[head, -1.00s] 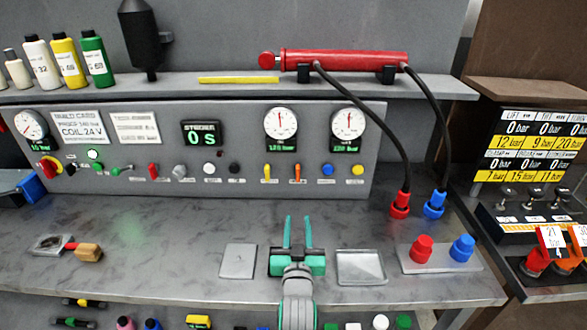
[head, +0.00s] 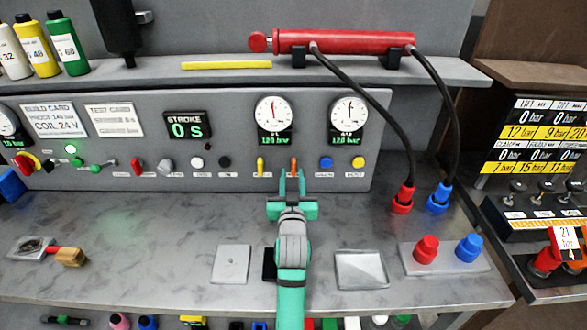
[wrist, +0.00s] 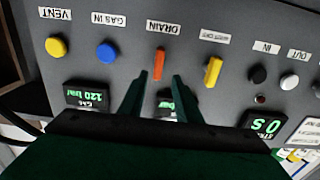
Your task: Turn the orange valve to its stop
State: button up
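The orange valve (head: 294,164) is a slim lever on the front of the grey panel, standing upright. In the wrist view, which sees the panel upside down, the orange valve (wrist: 159,63) sits under a label reading DRAIN. My gripper (head: 292,178) is just in front of and below it in the head view. In the wrist view my gripper (wrist: 160,78) has its two green fingers apart, one to each side of the valve's line. Nothing is held between them. Whether the fingertips overlap the lever in depth is hard to tell.
A similar yellow valve (wrist: 213,72) is close to the orange one, and a blue knob (wrist: 106,53) is on its other side. Two gauges (head: 272,113) sit above. Black hoses (head: 375,105) hang at the right. The bench (head: 150,225) in front is mostly clear.

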aim_at(294, 167)
jog(key=shift+w+d, duration=0.15)
jog(key=shift+w, duration=1)
jog(key=shift+w+d, duration=0.1)
jog(key=shift+w, duration=1.05)
grip_shut()
